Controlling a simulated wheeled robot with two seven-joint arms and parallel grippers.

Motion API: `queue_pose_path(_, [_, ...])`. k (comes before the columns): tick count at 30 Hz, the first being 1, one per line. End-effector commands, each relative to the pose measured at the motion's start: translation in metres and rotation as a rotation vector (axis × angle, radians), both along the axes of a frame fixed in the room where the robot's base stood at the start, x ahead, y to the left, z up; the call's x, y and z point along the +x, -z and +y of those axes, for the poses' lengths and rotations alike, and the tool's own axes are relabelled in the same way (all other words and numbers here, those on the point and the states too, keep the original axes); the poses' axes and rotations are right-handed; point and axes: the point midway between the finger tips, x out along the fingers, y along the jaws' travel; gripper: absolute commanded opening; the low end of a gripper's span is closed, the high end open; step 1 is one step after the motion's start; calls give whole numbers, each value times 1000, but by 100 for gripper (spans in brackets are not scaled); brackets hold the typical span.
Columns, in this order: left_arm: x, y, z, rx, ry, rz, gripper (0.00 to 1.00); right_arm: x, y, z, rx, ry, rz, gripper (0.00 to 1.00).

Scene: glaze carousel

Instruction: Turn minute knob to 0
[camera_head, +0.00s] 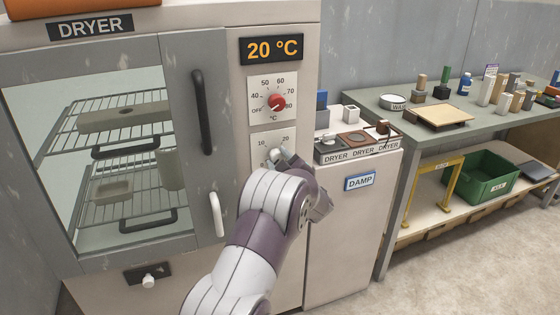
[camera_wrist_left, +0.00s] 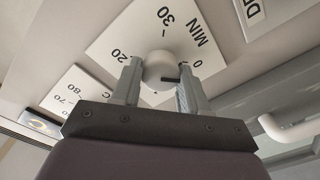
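The minute knob (camera_wrist_left: 159,66) is a round pale knob with a dark pointer line, on a white dial plate (camera_wrist_left: 110,44) of the dryer. In the left wrist view its pointer faces right, toward the side where the 0 is printed. My left gripper (camera_wrist_left: 160,84) has one finger on each side of the knob and looks closed on it. In the head view my left gripper (camera_head: 280,158) covers part of the minute dial (camera_head: 259,143), and only 10 and 20 are readable. My right gripper is not in view.
Above is the red temperature knob (camera_head: 277,102), under a display (camera_head: 271,49) reading 20 °C. The dryer door handle (camera_head: 202,112) stands out at left. A cabinet marked DAMP (camera_head: 360,181) and a cluttered workbench (camera_head: 405,130) are at right.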

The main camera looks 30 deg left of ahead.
Motion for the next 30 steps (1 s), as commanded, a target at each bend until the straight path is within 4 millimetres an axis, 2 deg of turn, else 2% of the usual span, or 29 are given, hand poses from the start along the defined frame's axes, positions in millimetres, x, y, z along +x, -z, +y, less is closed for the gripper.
queue_pose_path(4, [0, 4, 0, -36, 0, -41, 14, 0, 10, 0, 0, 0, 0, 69])
queue_pose_path(10, [0, 1, 0, -39, 0, -43, 14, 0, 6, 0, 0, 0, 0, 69])
queue_pose_path(11, [0, 1, 0, -39, 0, -43, 50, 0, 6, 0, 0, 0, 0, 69])
queue_pose_path(12, [0, 1, 0, -39, 0, -43, 64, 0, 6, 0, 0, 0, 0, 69])
queue_pose_path(13, [0, 1, 0, -38, 0, -42, 69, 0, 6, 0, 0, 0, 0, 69])
queue_pose_path(23, [-3, 0, -4, -38, 1, -43, 69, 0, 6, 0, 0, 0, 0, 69])
queue_pose_path(26, [-13, 0, -18, -39, 3, -42, 69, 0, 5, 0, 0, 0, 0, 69])
queue_pose_path(30, [-37, -1, -49, -38, 5, -43, 69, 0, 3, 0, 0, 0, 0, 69])
